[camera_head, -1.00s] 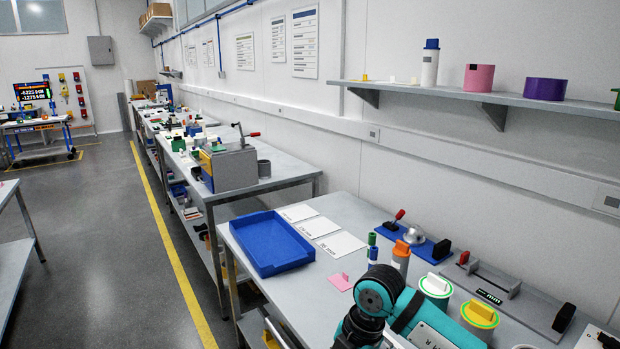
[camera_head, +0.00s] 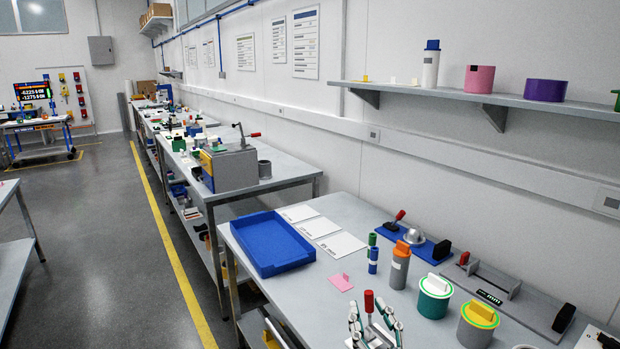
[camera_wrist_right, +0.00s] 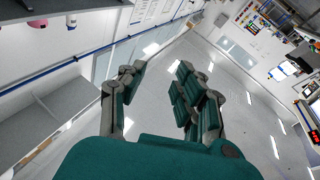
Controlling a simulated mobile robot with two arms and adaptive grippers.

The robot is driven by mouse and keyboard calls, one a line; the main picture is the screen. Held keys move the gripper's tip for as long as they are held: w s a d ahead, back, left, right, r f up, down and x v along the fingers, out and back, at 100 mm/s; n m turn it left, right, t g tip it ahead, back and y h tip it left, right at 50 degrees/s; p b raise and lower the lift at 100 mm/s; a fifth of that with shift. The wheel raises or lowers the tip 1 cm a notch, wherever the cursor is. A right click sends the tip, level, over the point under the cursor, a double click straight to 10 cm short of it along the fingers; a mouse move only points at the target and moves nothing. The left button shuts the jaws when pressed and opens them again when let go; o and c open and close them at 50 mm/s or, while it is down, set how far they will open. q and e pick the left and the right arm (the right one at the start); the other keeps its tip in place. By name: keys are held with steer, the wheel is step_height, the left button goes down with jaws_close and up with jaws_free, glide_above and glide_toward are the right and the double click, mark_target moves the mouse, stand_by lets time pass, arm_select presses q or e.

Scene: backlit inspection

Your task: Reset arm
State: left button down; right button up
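My right gripper (camera_head: 376,322) is at the bottom of the head view, in front of the near workbench (camera_head: 345,208). Its fingers point up and stand apart. In the right wrist view the two dark green and grey fingers (camera_wrist_right: 155,100) are also spread, with nothing between them. A red handle (camera_head: 369,301) shows between the fingers in the head view; its lower part is hidden by the gripper. My left gripper is not in view.
A blue tray (camera_head: 259,255), white cards (camera_head: 341,244), a pink piece (camera_head: 341,282) and several canisters, such as the green one (camera_head: 434,296) and grey one (camera_head: 477,323), sit on the bench. A wall shelf (camera_head: 470,96) hangs at right. The aisle floor at left is clear.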

steer(key=s+d+f+m+g+h, duration=0.25)
steer(key=s+d+f+g, duration=0.2)
steer(key=f, duration=0.35)
steer(key=s+d+f+m+g+h, duration=0.25)
steer(key=d+f+h, duration=0.2)
steer(key=f, duration=0.35)
steer(key=s+f+n+g+y, duration=0.1)
steer(key=s+f+g, duration=0.25)
steer(key=s, duration=0.35)
steer(key=s+d+f+g+y, duration=0.1)
steer(key=s+f+g, duration=0.25)
steer(key=s, duration=0.25)
steer(key=s+f+n+g, duration=0.1)
steer(key=s+f+g, duration=0.25)
steer(key=s, duration=0.35)
step_height(320, 180, down, 25)
steer(key=s+d+f+g, duration=0.2)
steer(key=s+d+f, duration=0.1)
steer(key=s+f, duration=1.4)
steer(key=shift+s+f+n, duration=0.2)
steer(key=shift+s+n, duration=0.1)
steer(key=shift+d, duration=0.1)
